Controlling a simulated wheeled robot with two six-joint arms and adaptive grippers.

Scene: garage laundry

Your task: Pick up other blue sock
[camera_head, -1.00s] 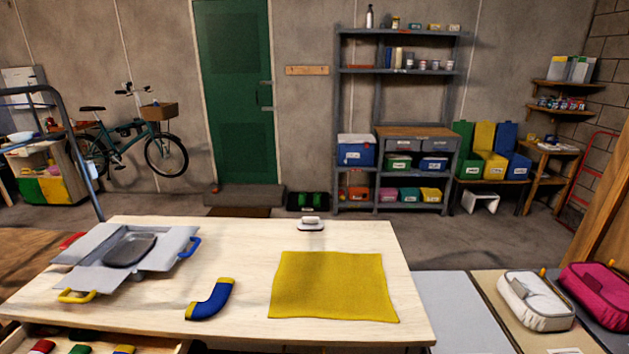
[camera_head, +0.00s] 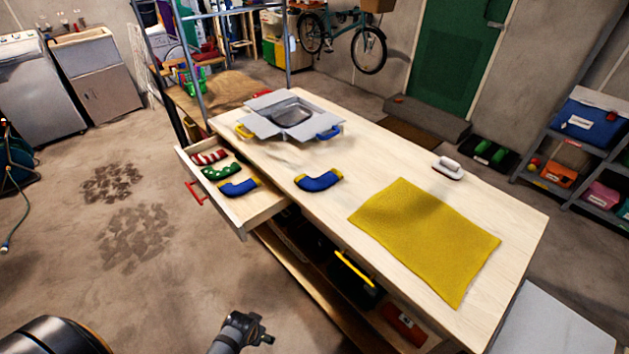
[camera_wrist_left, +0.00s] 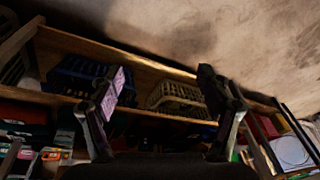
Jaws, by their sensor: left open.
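One blue sock with yellow ends (camera_head: 318,181) lies flat on the wooden table. The other blue sock (camera_head: 238,188) lies in the open drawer (camera_head: 262,215) at the table's left end, nearest its front. My left gripper (camera_head: 258,328) is low at the bottom of the head view, in front of the table and well apart from both socks. The left wrist view shows its two fingers (camera_wrist_left: 162,80) spread with nothing between them. No sock shows in that view. My right gripper is not in view.
The drawer also holds a green sock (camera_head: 220,172) and a red-striped sock (camera_head: 208,157). On the table are a grey open box (camera_head: 262,117), a yellow cloth (camera_head: 425,240) and a small iron (camera_head: 448,168). A shelf with baskets (camera_wrist_left: 178,100) shows below.

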